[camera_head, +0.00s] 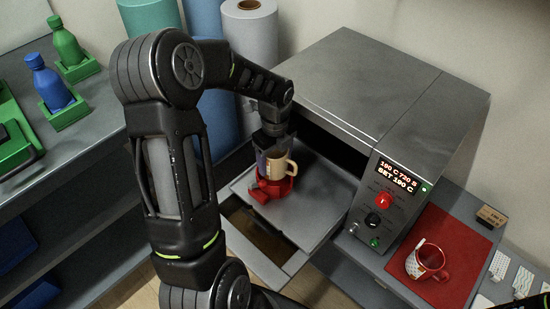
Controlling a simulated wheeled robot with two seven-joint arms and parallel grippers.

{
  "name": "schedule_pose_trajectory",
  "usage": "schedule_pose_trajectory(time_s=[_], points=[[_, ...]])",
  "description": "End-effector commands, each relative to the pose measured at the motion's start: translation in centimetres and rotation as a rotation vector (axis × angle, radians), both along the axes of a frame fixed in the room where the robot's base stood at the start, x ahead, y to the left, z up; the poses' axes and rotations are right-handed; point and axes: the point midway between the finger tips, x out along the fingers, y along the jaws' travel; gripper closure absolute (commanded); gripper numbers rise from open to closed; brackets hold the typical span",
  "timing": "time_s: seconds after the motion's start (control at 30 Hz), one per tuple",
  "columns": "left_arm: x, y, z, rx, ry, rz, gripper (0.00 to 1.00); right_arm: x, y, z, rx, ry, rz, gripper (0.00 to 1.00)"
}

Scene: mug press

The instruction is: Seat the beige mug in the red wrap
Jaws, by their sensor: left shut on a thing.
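The beige mug (277,167) is upright with its handle to the right, and a dark purple patch shows on its left side. My left gripper (269,144) comes down from above and is shut on the mug, with its fingertips partly hidden. The red wrap (271,190) stands on the grey metal tray of the press. The mug's lower part is within or just above the wrap's ring; how deep it sits I cannot tell.
The press (385,95) stands behind the pulled-out tray (305,215), with a lit display. On the right, a white and red mug (427,262) stands on a red mat (455,245). Bottles (50,85) are on the left bench and rolls (252,40) behind my left arm.

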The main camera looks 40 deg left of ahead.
Motion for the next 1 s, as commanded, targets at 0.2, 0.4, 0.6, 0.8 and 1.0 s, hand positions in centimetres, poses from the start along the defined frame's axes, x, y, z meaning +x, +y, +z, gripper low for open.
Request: schedule_pose_trajectory(time_s=[0.2,0.4,0.6,0.8,1.0], points=[[0.0,0.0,-1.1,0.000,0.000,0.000,0.88,0.0,0.0,-0.7,0.000,0.000,0.000,0.64],[0.0,0.0,-1.9,0.001,-0.001,0.000,0.88,0.0,0.0,-1.2,0.000,0.000,0.000,0.64],[0.0,0.0,-2.8,0.000,-0.001,0.000,0.88,0.0,0.0,-1.6,0.000,0.000,0.000,0.64],[0.0,0.0,-3.3,0.000,0.001,0.000,0.88,0.0,0.0,-1.9,0.000,0.000,0.000,0.64],[-0.2,0.0,-3.6,-0.002,0.005,0.000,0.88,0.0,0.0,-1.9,0.000,0.000,0.000,0.64]])
